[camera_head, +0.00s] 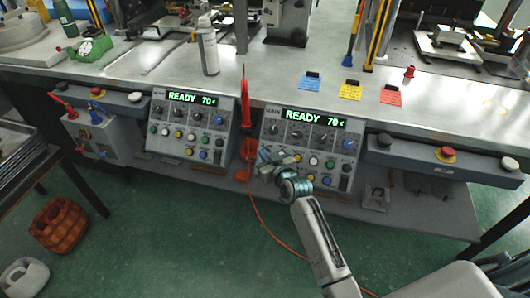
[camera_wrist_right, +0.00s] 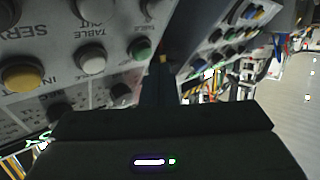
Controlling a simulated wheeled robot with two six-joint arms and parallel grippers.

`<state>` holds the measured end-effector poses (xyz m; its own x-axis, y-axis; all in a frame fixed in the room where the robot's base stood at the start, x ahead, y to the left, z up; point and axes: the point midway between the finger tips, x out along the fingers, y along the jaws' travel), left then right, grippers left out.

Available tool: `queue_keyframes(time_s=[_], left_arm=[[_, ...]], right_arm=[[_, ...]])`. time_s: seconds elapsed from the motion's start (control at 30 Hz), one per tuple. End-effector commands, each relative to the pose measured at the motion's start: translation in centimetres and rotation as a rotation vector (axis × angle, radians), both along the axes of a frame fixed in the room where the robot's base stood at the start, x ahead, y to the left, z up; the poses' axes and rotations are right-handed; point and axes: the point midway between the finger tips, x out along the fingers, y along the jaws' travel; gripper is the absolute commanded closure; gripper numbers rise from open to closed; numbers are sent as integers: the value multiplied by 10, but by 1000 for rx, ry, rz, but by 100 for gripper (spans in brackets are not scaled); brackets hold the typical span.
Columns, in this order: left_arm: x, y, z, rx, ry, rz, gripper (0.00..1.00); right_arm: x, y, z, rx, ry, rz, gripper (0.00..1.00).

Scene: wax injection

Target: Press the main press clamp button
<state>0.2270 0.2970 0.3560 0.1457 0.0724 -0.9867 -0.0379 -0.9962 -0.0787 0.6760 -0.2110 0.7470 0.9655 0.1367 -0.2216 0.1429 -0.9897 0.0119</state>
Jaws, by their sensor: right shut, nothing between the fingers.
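Two grey control panels hang at the table's front, a left panel (camera_head: 190,127) and a right panel (camera_head: 305,140). Each has a green "READY 70" display, dark knobs and rows of coloured buttons. I cannot read which button is the main press clamp. My right gripper (camera_head: 268,160) is shut and empty at the lower left of the right panel, hiding some buttons there. In the right wrist view, a yellow button (camera_wrist_right: 22,76), a white button (camera_wrist_right: 92,60) and a green button (camera_wrist_right: 140,48) are close, left of the dark fingers (camera_wrist_right: 162,75). Contact cannot be told. My left gripper is not in view.
A red tool (camera_head: 245,103) stands upright between the panels, with an orange hose running down to the floor. A red-and-yellow emergency button (camera_head: 446,154) sits on a grey box at right. A white spray can (camera_head: 208,47) stands on the metal table. A brown basket (camera_head: 60,226) is at lower left.

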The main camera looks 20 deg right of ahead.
Motion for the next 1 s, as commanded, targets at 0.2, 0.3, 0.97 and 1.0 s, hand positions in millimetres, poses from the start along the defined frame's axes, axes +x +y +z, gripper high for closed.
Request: queue_keyframes(time_s=[0.2,0.3,0.97,1.0], left_arm=[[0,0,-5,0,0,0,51],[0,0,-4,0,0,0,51],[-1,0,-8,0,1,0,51],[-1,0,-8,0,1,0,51]], right_arm=[[5,-3,-5,-1,0,0,100],[5,-4,-5,-1,-1,0,100],[8,-5,-8,-1,-1,0,100],[8,-5,-8,-1,-1,0,100]])
